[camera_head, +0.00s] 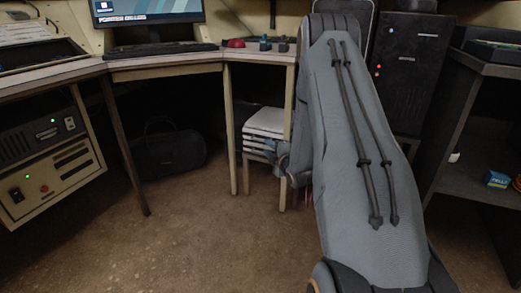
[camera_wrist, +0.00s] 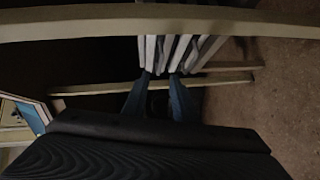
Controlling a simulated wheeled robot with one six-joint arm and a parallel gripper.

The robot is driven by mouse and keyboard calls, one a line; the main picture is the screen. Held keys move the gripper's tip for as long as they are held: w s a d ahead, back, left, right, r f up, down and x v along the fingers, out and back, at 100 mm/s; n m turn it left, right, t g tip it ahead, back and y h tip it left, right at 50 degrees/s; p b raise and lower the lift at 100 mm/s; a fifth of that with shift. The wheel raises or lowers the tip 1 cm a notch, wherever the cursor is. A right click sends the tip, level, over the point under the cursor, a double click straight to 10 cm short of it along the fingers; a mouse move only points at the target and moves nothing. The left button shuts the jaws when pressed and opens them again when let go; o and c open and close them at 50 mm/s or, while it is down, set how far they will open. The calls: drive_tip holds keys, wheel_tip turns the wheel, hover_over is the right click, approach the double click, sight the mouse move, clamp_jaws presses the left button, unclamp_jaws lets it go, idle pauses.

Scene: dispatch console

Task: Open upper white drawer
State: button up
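A small stack of white drawers stands under the desk in the head view; its upper white drawer (camera_head: 265,122) is on top. In the wrist view the stack shows as pale slats (camera_wrist: 165,50) seen sideways, just beyond my fingertips. My gripper (camera_wrist: 158,80) has its two blue-grey fingers apart, with a dark gap and no held thing visible between them. The fingertips are close to the drawer fronts; I cannot tell whether they touch. In the head view my gripper (camera_head: 280,150) is at the right front of the stack, partly hidden by my arm.
Pale desk legs (camera_head: 230,130) stand left of the drawers. A pale beam (camera_wrist: 160,22) crosses the top of the wrist view. A dark bag (camera_head: 168,152) lies under the desk. A black cabinet (camera_head: 405,75) stands behind my arm. The brown floor (camera_head: 190,235) in front is clear.

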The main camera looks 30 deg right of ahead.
drive_tip(key=w+f+b, duration=0.1)
drive_tip(key=w+b, duration=0.2)
drive_tip(key=w, duration=0.4)
drive_tip(key=shift+w+d, duration=0.3)
drive_tip(key=shift+d, duration=0.15)
drive_tip(key=shift+f, duration=0.1)
clamp_jaws()
idle(0.9)
